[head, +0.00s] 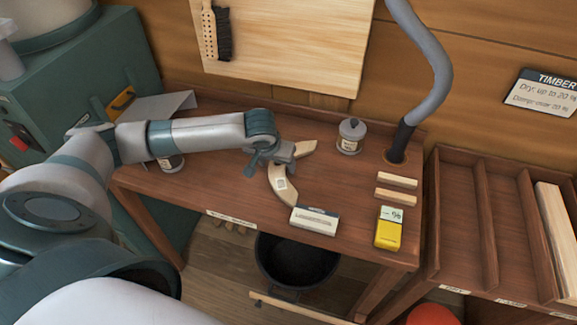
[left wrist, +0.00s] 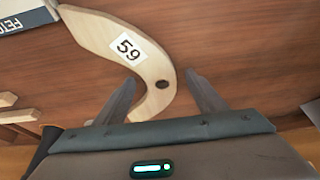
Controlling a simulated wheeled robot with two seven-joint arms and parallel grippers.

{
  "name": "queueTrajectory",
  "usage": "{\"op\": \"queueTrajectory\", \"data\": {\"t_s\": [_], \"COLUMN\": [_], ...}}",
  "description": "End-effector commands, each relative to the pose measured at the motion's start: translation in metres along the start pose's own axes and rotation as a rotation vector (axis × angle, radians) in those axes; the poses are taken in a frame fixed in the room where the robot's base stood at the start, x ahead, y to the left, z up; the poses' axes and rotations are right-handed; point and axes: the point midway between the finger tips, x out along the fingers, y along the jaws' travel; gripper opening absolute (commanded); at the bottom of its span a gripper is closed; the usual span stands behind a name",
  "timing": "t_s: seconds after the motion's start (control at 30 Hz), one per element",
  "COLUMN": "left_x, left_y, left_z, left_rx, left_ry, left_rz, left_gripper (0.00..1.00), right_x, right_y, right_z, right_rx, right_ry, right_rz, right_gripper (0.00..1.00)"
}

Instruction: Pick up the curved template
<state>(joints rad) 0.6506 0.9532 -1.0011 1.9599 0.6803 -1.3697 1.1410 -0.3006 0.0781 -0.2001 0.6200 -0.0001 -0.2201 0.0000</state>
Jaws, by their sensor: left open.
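The curved template (head: 279,187) is a pale wooden crescent lying on the brown bench, partly hidden under my left gripper in the head view. In the left wrist view the template (left wrist: 92,33) carries a label reading 59 and has a dark hole near its bend. My left gripper (head: 284,158) is over the template's middle. In the left wrist view the left gripper (left wrist: 161,78) is open, its two fingers on either side of the template near the hole. I cannot tell whether the fingers touch it. My right gripper is not in view.
A labelled pale block (head: 314,220) lies close to the template's near end. A yellow meter (head: 389,230), two wooden strips (head: 397,181) and a lidded jar (head: 351,135) stand to the right. A grey hose (head: 430,70) rises behind. Bare bench lies between them.

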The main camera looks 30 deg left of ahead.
Motion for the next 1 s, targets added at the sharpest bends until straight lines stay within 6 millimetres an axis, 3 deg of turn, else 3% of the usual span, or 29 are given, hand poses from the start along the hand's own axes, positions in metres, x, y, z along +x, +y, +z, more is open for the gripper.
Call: {"op": "queueTrajectory", "data": {"t_s": [0.3, 0.5, 1.0], "left_x": [-0.0003, -0.0004, -0.0024], "left_y": [0.0000, 0.0000, 0.0001], "left_z": [0.0000, -0.0001, -0.0014], "left_rx": [0.000, 0.000, 0.000], "left_ry": [0.000, 0.000, 0.002], "left_rz": [0.000, 0.000, 0.000], "left_gripper": [0.64, 0.17, 0.13], "right_x": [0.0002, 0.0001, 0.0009], "right_y": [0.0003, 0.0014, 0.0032], "right_z": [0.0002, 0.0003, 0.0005], "right_rx": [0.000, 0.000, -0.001], "right_ry": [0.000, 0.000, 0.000], "right_rz": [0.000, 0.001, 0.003], "right_gripper": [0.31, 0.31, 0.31]}}
